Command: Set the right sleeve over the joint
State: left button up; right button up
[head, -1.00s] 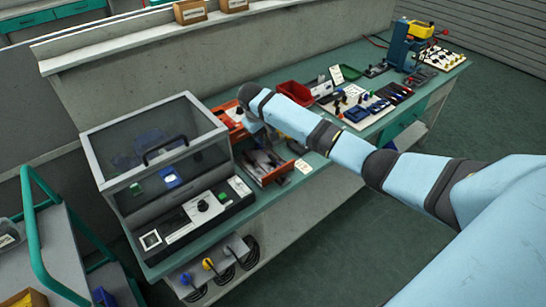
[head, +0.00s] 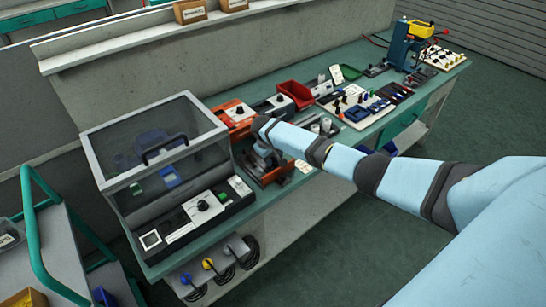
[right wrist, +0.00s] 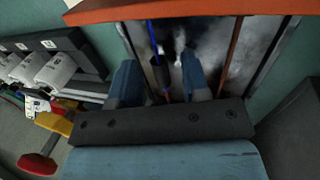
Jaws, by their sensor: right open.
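In the right wrist view a short black sleeve (right wrist: 161,74) sits on a thin cable (right wrist: 152,32), blue above it and blue and red below it. The joint itself I cannot make out. My right gripper (right wrist: 161,82) is open, with one blue-grey finger on each side of the cable and sleeve; neither finger visibly touches them. In the head view my right gripper (head: 263,157) is low over the orange-framed fixture (head: 284,172) on the bench, and the arm hides much of it; the sleeve cannot be made out there. My left gripper is not in view.
A clear-sided box (head: 155,150) stands left of the fixture on the green bench. An orange unit (head: 236,117) and a red bin (head: 295,94) stand behind. A board with small parts (head: 352,107) lies to the right. White connectors (right wrist: 52,70) lie left in the wrist view.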

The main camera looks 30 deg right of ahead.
grip_shut()
jog(key=shift+w+f+b, duration=0.15)
jog(key=shift+w+b, duration=0.15)
jog(key=shift+b, duration=0.1)
jog(key=w+b, duration=0.3)
jog(key=shift+w+a+f, duration=0.15)
jog(key=shift+w, duration=0.1)
jog(key=shift+w+r+b, duration=0.25)
jog(key=shift+w+b, duration=0.15)
jog(key=shift+b, duration=0.05)
jog(key=shift+r, duration=0.1)
grip_release()
